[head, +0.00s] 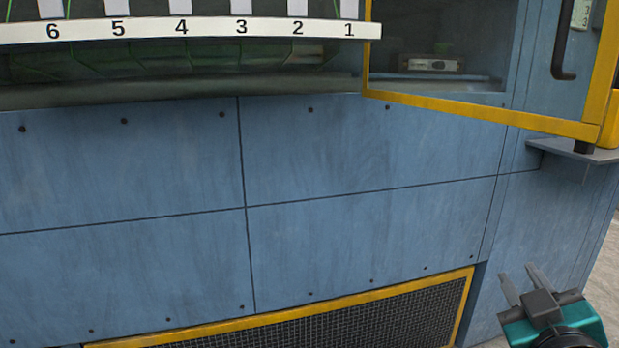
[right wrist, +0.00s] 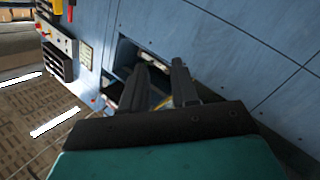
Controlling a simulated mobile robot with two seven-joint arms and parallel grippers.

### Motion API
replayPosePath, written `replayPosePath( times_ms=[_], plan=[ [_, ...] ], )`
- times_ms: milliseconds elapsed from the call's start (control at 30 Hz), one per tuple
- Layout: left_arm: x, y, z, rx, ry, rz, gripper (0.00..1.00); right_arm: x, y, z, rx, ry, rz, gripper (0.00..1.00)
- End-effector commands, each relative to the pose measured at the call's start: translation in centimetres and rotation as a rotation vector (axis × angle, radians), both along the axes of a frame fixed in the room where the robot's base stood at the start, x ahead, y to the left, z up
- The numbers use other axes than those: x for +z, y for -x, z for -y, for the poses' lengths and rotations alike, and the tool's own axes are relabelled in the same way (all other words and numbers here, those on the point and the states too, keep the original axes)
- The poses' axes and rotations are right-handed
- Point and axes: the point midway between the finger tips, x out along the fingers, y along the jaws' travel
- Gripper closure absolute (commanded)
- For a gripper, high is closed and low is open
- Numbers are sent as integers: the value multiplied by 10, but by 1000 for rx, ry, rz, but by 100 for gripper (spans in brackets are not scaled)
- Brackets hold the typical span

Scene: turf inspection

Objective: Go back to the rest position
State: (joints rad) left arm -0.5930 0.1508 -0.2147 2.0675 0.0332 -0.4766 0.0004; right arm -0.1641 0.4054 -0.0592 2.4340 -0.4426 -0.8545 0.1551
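My right gripper (head: 522,285) shows at the bottom right of the head view, in front of the blue machine's lower side (head: 370,235). Its two fingers are apart with nothing between them. In the right wrist view the same gripper (right wrist: 163,78) has its dark fingers spread and empty, pointing toward the blue panels and a dark opening. It appears clear of the machine, though the exact gap is hard to tell. My left gripper is in neither view.
A yellow-framed clear door (head: 480,112) stands at the upper right, with a grey ledge (head: 575,150) below its corner. A numbered white strip (head: 190,29) runs along the top left. A mesh grille (head: 380,318) sits low. In the right wrist view, brown floor (right wrist: 40,110) lies at left.

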Motion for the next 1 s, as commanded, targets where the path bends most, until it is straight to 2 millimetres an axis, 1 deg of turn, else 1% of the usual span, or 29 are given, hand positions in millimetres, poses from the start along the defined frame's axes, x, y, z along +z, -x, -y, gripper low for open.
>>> replayPosePath(
  times_ms=[33,67,100,167,200,267,300,400,467,500,667,700,800,1000],
  plan=[
    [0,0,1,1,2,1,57,-39,12,-3,-20,-70,-132,71],
    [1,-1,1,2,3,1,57,-60,20,-5,-32,-110,-210,71],
    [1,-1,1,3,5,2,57,-87,32,-9,-43,-156,-313,71],
    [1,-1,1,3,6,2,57,-122,52,-17,-56,-218,-457,71],
    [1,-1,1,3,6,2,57,-142,66,-23,-61,-252,-542,71],
    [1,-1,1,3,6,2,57,-166,86,-32,-65,-297,-655,71],
    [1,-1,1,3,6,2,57,-179,100,-38,-66,-324,-724,71],
    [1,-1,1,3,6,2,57,-205,130,-52,-64,-378,-874,71],
    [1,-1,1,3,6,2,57,-217,148,-60,-60,-407,-956,71],
    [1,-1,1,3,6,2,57,-224,161,-66,-56,-426,-1011,71],
    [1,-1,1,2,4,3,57,-246,208,-89,-36,-494,-1213,71],
    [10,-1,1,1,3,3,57,-241,201,-89,-26,-491,-1187,71],
    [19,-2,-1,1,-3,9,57,-240,188,-91,-5,-491,-1132,71],
    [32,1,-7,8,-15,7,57,-239,166,-96,46,-498,-1015,71]
  ],
)
